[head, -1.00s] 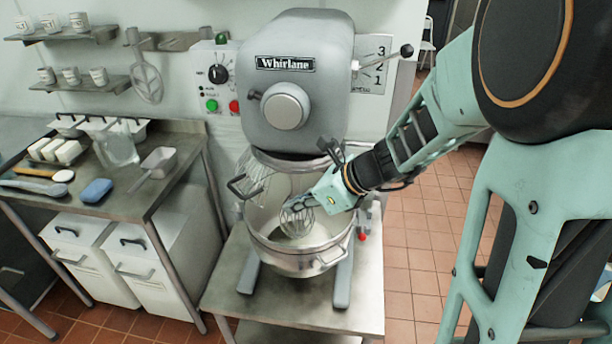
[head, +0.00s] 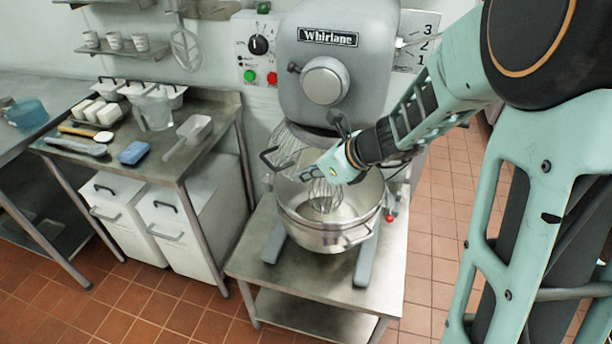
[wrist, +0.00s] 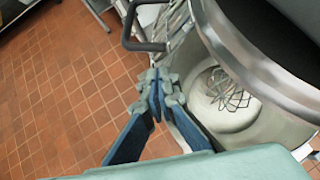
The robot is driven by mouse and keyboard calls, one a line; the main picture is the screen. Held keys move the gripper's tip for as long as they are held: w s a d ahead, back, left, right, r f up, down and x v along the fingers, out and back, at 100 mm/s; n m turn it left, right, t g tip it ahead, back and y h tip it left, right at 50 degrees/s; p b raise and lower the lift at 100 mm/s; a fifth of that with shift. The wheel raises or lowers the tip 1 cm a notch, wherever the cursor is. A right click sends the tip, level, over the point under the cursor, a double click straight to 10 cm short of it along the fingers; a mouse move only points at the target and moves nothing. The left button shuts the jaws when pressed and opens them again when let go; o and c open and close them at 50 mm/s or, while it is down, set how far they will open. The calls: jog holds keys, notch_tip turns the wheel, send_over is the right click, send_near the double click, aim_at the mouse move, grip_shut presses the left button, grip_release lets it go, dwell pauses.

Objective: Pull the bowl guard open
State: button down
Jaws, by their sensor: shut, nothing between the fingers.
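The bowl guard (head: 290,147) is a wire cage at the left of the mixer head, above the steel bowl (head: 320,236). Its dark handle (head: 268,157) sticks out to the left. In the wrist view the guard's wires (wrist: 174,28) and the handle (wrist: 127,28) are at the top, partly cut off. My gripper (head: 307,172) is over the bowl's upper left, just right of the handle. In the wrist view my gripper (wrist: 158,88) has its fingertips together, empty, below the handle and seemingly apart from it. The whisk (head: 324,194) hangs in the bowl, partly behind my gripper.
The grey mixer (head: 330,75) stands on a steel table (head: 300,268). A side table (head: 110,172) at left holds tubs, a scoop (head: 190,133) and a blue sponge (head: 133,152). White bins (head: 178,235) stand beneath. Tiled floor is open in front.

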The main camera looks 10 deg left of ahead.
aim_at(276, 163)
jog(key=w+a+m, duration=0.1)
jog(key=a, duration=0.1)
jog(key=w+a+m+t+h+b, duration=0.1)
jog(key=w+a, duration=0.1)
jog(key=w+a+m+t+h, duration=0.1)
jog(key=a+m, duration=0.1)
jog(key=shift+w+a, duration=0.35)
jog(key=shift+a, duration=0.05)
jog(key=shift+w+a, duration=0.55)
jog(key=shift+w, duration=0.1)
jog(key=shift+d, duration=0.15)
